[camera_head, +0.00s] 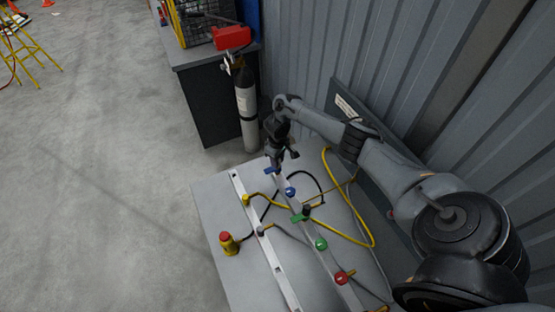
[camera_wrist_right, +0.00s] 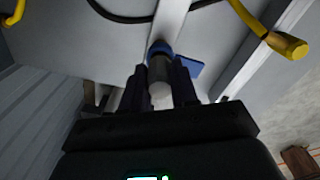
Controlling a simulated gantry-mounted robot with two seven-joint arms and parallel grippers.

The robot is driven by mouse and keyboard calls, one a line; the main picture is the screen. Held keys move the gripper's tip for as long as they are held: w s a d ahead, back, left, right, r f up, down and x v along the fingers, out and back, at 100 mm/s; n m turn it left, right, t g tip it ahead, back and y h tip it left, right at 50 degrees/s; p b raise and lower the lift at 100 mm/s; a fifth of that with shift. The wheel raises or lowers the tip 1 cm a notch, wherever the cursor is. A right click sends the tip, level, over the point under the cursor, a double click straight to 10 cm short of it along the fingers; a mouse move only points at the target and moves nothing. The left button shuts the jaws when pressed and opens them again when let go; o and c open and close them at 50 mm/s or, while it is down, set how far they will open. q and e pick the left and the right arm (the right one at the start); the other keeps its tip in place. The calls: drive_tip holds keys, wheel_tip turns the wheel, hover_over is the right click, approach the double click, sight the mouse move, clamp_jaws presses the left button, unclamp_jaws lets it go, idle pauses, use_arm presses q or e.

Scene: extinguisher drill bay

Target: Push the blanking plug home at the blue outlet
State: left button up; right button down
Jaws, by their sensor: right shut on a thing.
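My right gripper (camera_head: 277,162) is over the far end of the pale rail on the bench. In the right wrist view, its two dark fingers (camera_wrist_right: 161,78) are shut on the blanking plug (camera_wrist_right: 160,88), a light grey cylinder. The plug's far end lines up with the blue outlet (camera_wrist_right: 159,48), a blue ring on the rail, and appears to meet it. How deep it sits I cannot tell. A flat blue tab (camera_wrist_right: 188,66) sticks out beside the outlet; it also shows in the head view (camera_head: 270,170). My left gripper is not in view.
Along the rail (camera_head: 324,258) are a blue knob (camera_head: 290,192), a green knob (camera_head: 321,244) and a red one (camera_head: 341,278). A yellow hose (camera_head: 369,229) loops near the wall. A red-topped yellow button (camera_head: 228,243) stands at the left. A grey cylinder (camera_head: 247,110) stands beyond the bench.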

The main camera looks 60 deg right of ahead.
drive_tip(key=c, duration=0.8)
unclamp_jaws()
drive_tip(key=shift+f, duration=0.1)
